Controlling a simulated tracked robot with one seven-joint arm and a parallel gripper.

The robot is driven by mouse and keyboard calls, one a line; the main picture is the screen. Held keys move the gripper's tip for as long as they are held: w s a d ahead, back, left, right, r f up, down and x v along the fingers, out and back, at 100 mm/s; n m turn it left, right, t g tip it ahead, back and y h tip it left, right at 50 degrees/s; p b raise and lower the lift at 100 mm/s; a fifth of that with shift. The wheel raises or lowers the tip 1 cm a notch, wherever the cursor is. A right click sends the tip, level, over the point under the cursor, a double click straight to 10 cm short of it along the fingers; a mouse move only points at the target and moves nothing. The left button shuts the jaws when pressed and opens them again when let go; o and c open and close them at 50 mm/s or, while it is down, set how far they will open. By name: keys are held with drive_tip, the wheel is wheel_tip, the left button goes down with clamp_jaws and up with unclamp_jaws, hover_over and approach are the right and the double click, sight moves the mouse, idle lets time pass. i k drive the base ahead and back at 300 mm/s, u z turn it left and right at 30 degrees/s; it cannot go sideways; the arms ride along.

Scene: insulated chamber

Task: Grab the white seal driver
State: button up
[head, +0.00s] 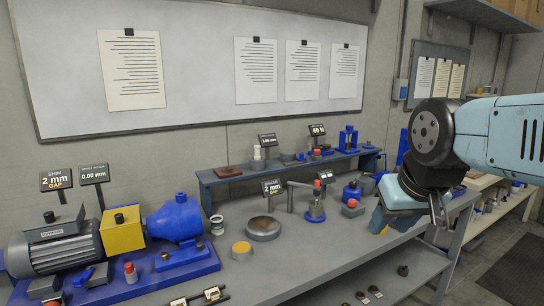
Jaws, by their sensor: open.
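Two small white things show in the head view. One is a white upright cylinder (258,160) on the raised back shelf, below a small display. The other is a short white ring-like piece (217,224) with a dark band, on the bench beside the blue pump housing. I cannot tell for sure which is the seal driver. My gripper (382,222) is at the right, over the bench's right part, well apart from both. It points down and is open; its fingertips are small and partly hidden by my own wrist, and I see nothing held.
The motor and blue pump assembly (112,245) fills the bench's left. The raised shelf (225,184) runs along the back.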

sight(257, 156)
drive_tip(key=u, duration=0.2)
drive_tip(key=i, duration=0.9)
drive_tip(key=z, duration=0.1)
